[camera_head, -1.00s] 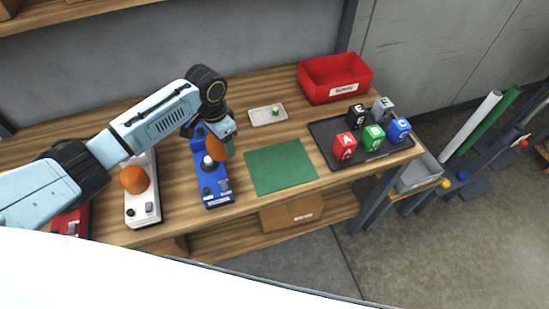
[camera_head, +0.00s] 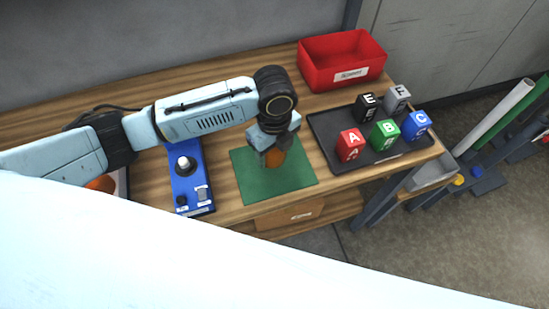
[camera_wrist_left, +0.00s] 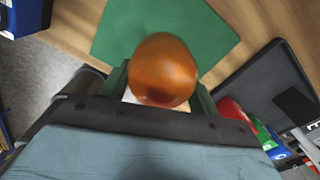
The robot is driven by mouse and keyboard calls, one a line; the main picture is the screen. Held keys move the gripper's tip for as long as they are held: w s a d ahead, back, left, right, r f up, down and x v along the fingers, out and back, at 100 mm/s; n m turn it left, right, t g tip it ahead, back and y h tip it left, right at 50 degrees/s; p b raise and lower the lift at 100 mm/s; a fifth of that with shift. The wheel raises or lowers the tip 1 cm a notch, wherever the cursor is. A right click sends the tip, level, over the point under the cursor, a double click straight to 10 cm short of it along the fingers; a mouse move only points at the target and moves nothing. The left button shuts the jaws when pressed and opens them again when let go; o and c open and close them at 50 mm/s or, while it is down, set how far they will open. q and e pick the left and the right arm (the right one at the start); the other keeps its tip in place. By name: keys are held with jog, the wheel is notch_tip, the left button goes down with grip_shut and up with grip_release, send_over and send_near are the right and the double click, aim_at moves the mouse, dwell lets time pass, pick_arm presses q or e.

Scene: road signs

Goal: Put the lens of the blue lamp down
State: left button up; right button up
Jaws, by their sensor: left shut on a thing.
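The blue lamp (camera_head: 187,190) stands on the bench with its white bulb (camera_head: 185,163) bare. My left gripper (camera_head: 273,152) is shut on the orange lens (camera_head: 274,158), over the green mat (camera_head: 247,184). In the left wrist view the orange lens (camera_wrist_left: 163,70) sits between the two fingers, with the green mat (camera_wrist_left: 130,30) behind it. I cannot tell whether the lens touches the mat. My right gripper is not in view.
A dark tray (camera_head: 330,131) with several lettered blocks, such as the red block A (camera_head: 350,145), lies right of the mat. A red bin (camera_head: 342,60) stands at the back. Another orange lens (camera_head: 101,183) shows partly behind my arm at the left.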

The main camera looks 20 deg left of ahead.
aim_at(274, 161)
pick_arm(q)
jog(key=shift+w+f, duration=0.1)
jog(key=shift+f, duration=2.3)
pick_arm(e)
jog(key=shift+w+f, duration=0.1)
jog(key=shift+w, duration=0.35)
pick_arm(q)
jog(key=shift+f, duration=0.1)
jog(key=shift+f, duration=0.25)
jog(key=o, duration=1)
jog(key=shift+c, duration=0.2)
notch_tip(274, 161, up, 13)
jog(key=shift+f+p, duration=0.1)
jog(key=shift+p, duration=0.2)
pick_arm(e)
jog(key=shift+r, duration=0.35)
pick_arm(q)
jog(key=shift+f, duration=0.1)
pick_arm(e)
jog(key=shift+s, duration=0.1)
